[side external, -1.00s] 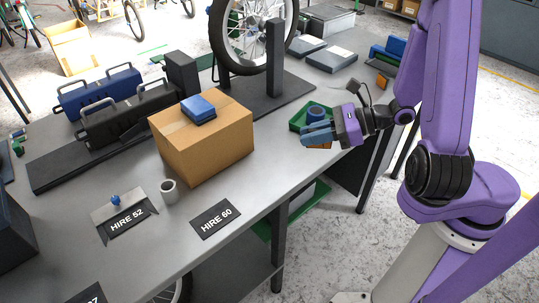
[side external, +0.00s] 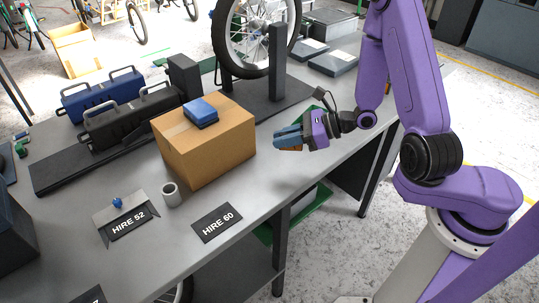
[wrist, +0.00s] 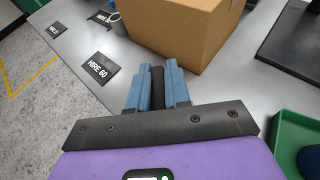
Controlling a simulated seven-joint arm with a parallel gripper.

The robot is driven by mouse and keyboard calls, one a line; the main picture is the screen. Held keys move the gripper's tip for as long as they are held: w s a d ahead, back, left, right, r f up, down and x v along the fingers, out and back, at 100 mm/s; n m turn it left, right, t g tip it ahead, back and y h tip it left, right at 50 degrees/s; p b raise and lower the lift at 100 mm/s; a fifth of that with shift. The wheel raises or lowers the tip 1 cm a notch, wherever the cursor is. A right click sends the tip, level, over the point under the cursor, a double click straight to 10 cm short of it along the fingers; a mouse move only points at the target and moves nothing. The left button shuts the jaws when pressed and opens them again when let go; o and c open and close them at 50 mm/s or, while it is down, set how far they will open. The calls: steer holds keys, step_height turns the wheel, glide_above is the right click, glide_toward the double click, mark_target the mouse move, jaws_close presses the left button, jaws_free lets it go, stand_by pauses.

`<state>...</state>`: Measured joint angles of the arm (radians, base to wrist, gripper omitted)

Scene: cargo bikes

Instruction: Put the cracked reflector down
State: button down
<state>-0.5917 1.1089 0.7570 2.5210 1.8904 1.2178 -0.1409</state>
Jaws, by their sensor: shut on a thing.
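My gripper (side external: 278,137) is in the air over the right part of the grey bench, right of the cardboard box. Its blue fingers are shut on the cracked reflector (side external: 289,148), which shows as an orange patch under the fingers in the side view. In the wrist view the gripper (wrist: 157,74) has a dark narrow piece (wrist: 157,88) between its fingers, which looks like the reflector's edge. The fingers hide most of it, and no crack can be made out. The HIRE 60 plate (side external: 217,223) lies flat on the bench, left of and nearer than the gripper.
The cardboard box (side external: 205,145) carries a blue case (side external: 200,112). A grey cup (side external: 171,195) stands by the HIRE 52 holder (side external: 127,220). A wheel stand (side external: 278,75) is behind. A green tray (wrist: 285,140) is at the wrist view's lower right.

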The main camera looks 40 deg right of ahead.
glide_above(269, 166)
steer(key=f, duration=0.5)
steer(key=shift+s+d+f, duration=0.1)
steer(key=shift+s+f, duration=0.05)
steer(key=shift+s, duration=0.05)
steer(key=shift+w+f, duration=0.15)
steer(key=shift+f, duration=1.55)
steer(key=shift+f, duration=0.1)
steer(key=c, duration=1.1)
jaws_free()
